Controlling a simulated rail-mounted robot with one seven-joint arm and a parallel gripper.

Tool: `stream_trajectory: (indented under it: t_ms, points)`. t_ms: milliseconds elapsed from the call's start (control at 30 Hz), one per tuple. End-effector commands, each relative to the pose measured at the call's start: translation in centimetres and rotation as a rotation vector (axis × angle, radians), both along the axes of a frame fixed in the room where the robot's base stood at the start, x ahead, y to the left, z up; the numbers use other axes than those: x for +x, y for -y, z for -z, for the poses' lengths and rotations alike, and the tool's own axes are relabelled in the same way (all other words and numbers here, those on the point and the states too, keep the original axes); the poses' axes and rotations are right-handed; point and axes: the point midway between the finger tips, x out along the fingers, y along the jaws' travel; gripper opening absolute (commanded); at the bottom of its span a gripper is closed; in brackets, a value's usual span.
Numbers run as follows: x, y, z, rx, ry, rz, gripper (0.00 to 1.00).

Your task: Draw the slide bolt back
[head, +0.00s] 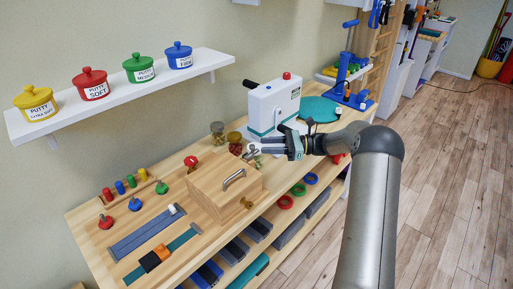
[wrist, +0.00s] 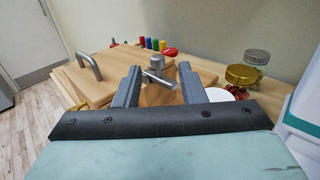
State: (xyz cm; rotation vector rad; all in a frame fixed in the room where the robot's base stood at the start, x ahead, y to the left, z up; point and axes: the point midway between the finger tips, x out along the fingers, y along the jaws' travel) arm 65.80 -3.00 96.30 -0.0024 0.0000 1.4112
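A light wooden box (head: 222,194) with a metal bar handle (head: 234,178) on its lid stands on the bench; the handle also shows in the wrist view (wrist: 89,65). The slide bolt (wrist: 156,64), a grey metal piece with a knob and a short bar, is at the box's far end. In the wrist view my gripper (wrist: 160,68) is open, its two dark fingers apart on either side of the bolt, with gaps visible. In the head view my gripper (head: 262,146) points left at the box's far end. Whether a finger touches the bolt cannot be told.
A white machine (head: 273,108) stands close behind my gripper. Jars (head: 217,131) sit beyond the box. Pegs (head: 134,203) and sliding tracks (head: 147,235) occupy the bench's near left. A shelf of putty pots (head: 125,88) is on the wall.

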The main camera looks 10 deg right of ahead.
Motion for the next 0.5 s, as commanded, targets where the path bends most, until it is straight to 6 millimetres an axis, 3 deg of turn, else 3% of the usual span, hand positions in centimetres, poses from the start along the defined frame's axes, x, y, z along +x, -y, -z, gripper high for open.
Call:
stream_trajectory:
  t_ms: [33,300,500]
  points:
    - [-0.2,1.5,0.3,0.0,0.001,0.004,0.37]
    - [-1.2,7.8,0.2,0.0,0.001,0.004,0.37]
    - [-1.7,10.8,0.1,0.0,0.001,0.004,0.37]
